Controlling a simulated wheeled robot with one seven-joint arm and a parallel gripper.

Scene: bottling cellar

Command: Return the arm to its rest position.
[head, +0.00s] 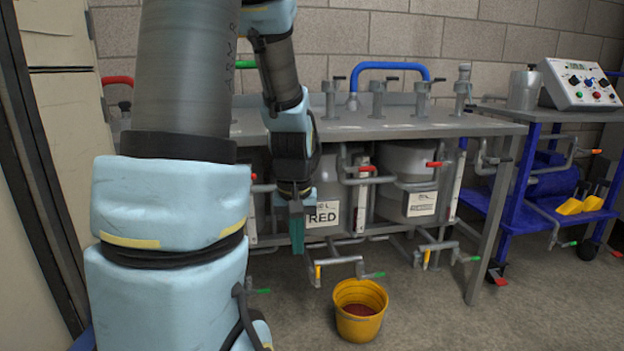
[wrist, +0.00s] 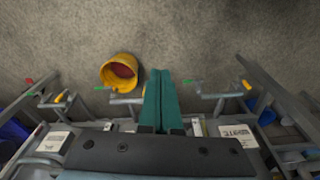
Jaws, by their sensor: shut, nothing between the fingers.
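My gripper (head: 297,232) hangs pointing down in front of the metal bench in the head view. Its two teal fingers lie together with nothing between them. In the wrist view the shut fingers of my gripper (wrist: 160,98) point toward the floor. My arm fills the left of the head view, with its pale blue covers and grey links, and it hides part of the bench behind it.
A yellow bucket (head: 359,309) with reddish contents stands on the floor, right of and below my gripper. The bench (head: 420,129) carries taps and pipes, with labelled tanks beneath. A blue cart (head: 514,207) with a control box (head: 580,84) stands right. Front right floor is clear.

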